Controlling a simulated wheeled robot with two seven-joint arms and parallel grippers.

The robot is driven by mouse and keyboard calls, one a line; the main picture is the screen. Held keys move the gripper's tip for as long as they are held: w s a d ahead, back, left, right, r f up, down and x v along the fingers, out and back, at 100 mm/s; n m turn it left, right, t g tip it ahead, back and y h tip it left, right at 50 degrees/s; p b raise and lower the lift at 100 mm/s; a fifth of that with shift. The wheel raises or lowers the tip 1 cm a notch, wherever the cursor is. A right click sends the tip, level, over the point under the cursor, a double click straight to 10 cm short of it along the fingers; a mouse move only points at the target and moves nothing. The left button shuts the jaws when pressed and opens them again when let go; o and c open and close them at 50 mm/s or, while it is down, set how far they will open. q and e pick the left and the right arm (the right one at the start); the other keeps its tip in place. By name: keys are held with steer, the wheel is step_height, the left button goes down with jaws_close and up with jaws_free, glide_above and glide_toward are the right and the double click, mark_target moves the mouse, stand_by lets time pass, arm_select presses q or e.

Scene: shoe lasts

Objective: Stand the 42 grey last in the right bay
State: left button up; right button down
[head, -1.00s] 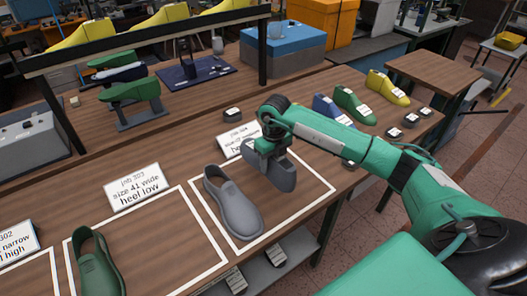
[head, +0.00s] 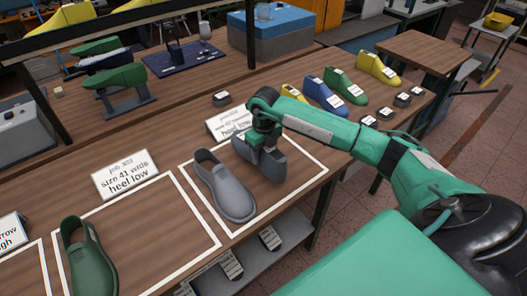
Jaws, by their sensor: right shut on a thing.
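My right gripper (head: 266,145) is shut on a grey last (head: 264,166) in the right bay (head: 294,187), a white-outlined area on the wooden table. The fingers and wrist hide part of the last's top. I cannot tell whether its underside touches the table. A card (head: 227,124) behind the bay is partly covered by my arm, and its size line is hard to read. My left gripper is not in view.
Blue (head: 325,96), green (head: 346,87) and yellow lasts (head: 378,70) stand at the back right beside dark blocks (head: 403,100). The middle bay's right part is clear.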

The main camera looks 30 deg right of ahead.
steer(key=shift+f+b, duration=1.1)
steer(key=shift+f, duration=0.35)
steer(key=shift+f+b, duration=0.65)
steer(key=shift+f, duration=0.25)
steer(key=shift+f, duration=0.15)
steer(key=c, duration=0.6)
jaws_free()
steer(key=shift+o, duration=0.2)
step_height(320, 180, up, 12)
steer(key=b, duration=0.3)
steer(key=shift+d+r, duration=0.1)
steer(key=shift+r, duration=0.8)
